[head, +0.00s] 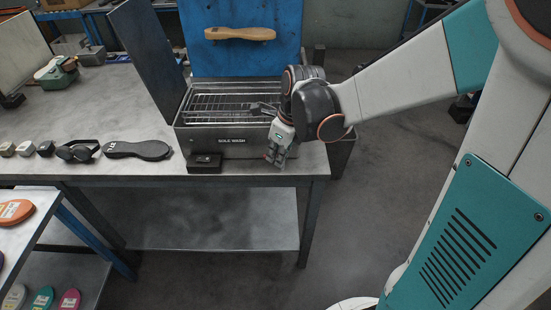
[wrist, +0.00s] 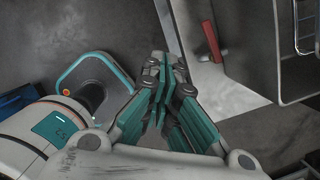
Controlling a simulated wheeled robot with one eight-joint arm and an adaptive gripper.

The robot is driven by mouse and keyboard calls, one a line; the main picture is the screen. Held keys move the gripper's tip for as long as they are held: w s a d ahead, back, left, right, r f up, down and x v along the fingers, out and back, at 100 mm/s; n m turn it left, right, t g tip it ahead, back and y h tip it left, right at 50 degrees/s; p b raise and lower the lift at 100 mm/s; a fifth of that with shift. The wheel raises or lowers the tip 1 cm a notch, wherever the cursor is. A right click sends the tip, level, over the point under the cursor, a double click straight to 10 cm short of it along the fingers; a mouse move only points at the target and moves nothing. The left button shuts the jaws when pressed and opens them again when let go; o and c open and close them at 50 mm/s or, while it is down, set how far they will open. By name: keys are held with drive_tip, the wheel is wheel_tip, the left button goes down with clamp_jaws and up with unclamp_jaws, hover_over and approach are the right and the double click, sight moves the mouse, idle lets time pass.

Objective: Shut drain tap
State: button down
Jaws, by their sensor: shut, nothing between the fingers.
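The sole wash tank (head: 232,147) is a grey metal box with a wire rack inside, standing on the bench near its right end. In the wrist view, a red lever (wrist: 209,42), which looks like the drain tap handle, shows beside the tank wall (wrist: 262,50). I cannot make out the lever in the head view. My gripper (head: 275,157) points down by the tank's front right corner. It also shows in the wrist view (wrist: 160,108), with its fingers together and empty, apart from the red lever.
A small black box (head: 205,163) sits at the bench's front edge, left of my gripper. A dark sole (head: 137,150) and goggles (head: 78,151) lie further left. A wooden brush (head: 240,34) hangs on the blue panel (head: 240,60). Floor right of the bench (head: 400,170) is clear.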

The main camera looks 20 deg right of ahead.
drive_tip(key=shift+p+v, duration=0.3)
drive_tip(key=shift+v, duration=0.85)
drive_tip(key=shift+a, duration=0.2)
